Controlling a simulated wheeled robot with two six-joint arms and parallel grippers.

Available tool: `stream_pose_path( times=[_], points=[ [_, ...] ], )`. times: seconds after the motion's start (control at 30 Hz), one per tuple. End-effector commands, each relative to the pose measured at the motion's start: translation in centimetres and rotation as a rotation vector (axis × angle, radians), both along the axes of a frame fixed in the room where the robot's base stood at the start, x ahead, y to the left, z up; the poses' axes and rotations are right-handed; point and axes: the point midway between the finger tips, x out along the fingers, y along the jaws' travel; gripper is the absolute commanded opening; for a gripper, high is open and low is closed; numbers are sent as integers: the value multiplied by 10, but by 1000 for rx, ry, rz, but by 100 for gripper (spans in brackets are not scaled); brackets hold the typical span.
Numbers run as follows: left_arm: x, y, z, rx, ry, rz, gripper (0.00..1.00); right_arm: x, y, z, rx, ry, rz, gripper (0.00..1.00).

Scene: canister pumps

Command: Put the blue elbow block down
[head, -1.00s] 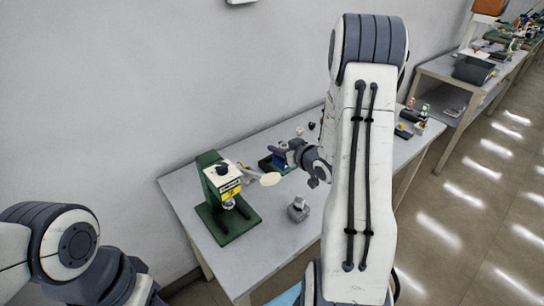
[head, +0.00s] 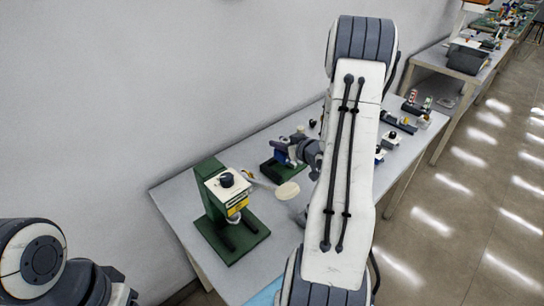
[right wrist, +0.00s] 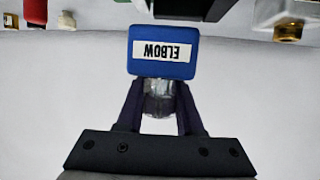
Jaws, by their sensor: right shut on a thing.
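The blue elbow block (right wrist: 162,50) shows in the right wrist view with a white label reading ELBOW, upside down in that picture. My right gripper (right wrist: 160,100) is shut on the greyish, clear-looking stem below the blue part. In the head view my right gripper (head: 298,150) is over the table, with a small patch of the blue block (head: 282,156) showing beside it. I cannot tell whether the block touches anything below. My left arm shows at the lower left of the head view, but its gripper is outside the picture.
A green press-like stand (head: 228,205) with a yellow label is at the left of the table (head: 180,190). A cream disc (head: 287,190) lies just below the gripper. Several small items are behind my right arm. A second table with a dark bin (head: 466,58) stands beyond.

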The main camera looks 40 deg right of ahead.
Motion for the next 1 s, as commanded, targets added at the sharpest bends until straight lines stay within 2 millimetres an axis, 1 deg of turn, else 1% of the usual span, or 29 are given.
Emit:
stream_pose_path(
  times=[0.03,0.17,0.3,0.43,0.73,0.87,0.9,0.93,0.97,1.0],
  points=[
    [0,0,0,0,0,0,50,5,5,-3,0,-1,3,0],
    [0,0,0,0,0,0,50,10,9,-9,-1,-1,0,0],
    [0,0,-1,0,0,0,50,10,11,-30,3,2,1,0],
    [0,0,0,0,0,0,50,11,12,-45,0,1,3,0],
    [0,0,-1,0,0,0,50,12,12,-47,-4,-2,5,0],
    [0,0,-5,0,0,0,50,12,12,-52,-2,-2,5,0],
    [0,0,-4,0,0,0,50,12,12,-51,-2,-1,5,47],
    [0,0,-4,0,0,0,50,12,12,-51,-2,-1,5,59],
    [0,0,-3,0,0,0,50,12,12,-51,-2,-1,5,66],
    [0,0,-3,0,0,0,50,12,12,-51,-2,0,5,66]
  ],
)
